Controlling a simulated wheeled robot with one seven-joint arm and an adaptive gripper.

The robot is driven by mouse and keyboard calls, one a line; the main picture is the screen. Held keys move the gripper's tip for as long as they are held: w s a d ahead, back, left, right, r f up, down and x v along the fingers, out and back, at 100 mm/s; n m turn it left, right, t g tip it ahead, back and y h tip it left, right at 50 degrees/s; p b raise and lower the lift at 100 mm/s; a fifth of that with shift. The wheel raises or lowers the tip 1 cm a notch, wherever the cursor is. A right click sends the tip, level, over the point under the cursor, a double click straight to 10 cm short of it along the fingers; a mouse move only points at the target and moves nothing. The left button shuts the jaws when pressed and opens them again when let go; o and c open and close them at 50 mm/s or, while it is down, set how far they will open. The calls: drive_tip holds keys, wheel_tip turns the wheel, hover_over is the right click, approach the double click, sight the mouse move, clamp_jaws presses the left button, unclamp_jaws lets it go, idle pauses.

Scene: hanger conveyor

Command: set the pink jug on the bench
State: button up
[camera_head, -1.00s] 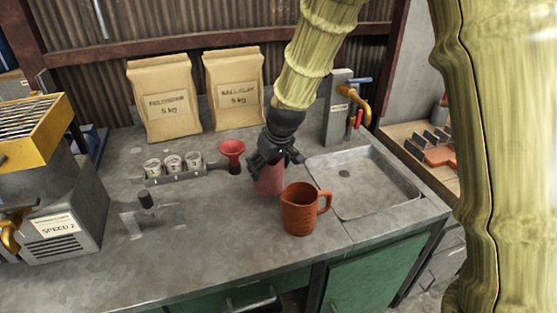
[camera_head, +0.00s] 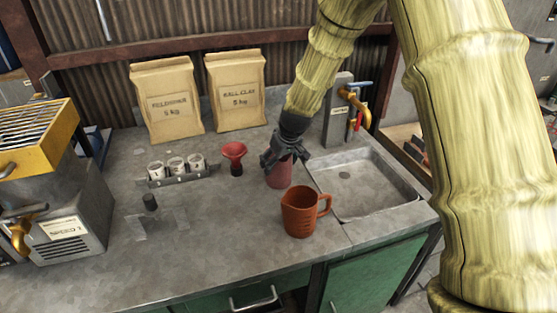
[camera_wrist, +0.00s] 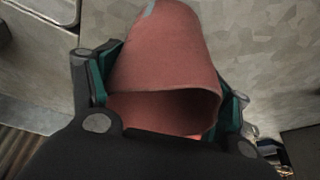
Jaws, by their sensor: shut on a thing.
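The pink jug (camera_head: 279,174) is upright, or nearly so, between the red funnel and the sink, behind the orange-brown jug. My gripper (camera_head: 282,158) is shut on it from above and hides its upper part. I cannot tell whether its base touches the bench (camera_head: 225,235). In the wrist view the pink jug (camera_wrist: 165,62) fills the space between my gripper's fingers (camera_wrist: 168,95), with its open mouth towards the camera.
An orange-brown measuring jug (camera_head: 299,215) stands close in front. The sink (camera_head: 370,190) is to the right, with a brass tap (camera_head: 356,103) behind. A red funnel (camera_head: 234,160), numbered cups (camera_head: 176,168) and two paper bags (camera_head: 236,92) stand to the left.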

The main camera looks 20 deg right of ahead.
drive_tip(key=shift+f, duration=0.1)
drive_tip(key=o, duration=1.8)
drive_tip(key=shift+f, duration=0.1)
drive_tip(key=shift+b+v, duration=0.9)
drive_tip(key=shift+v, duration=5.25)
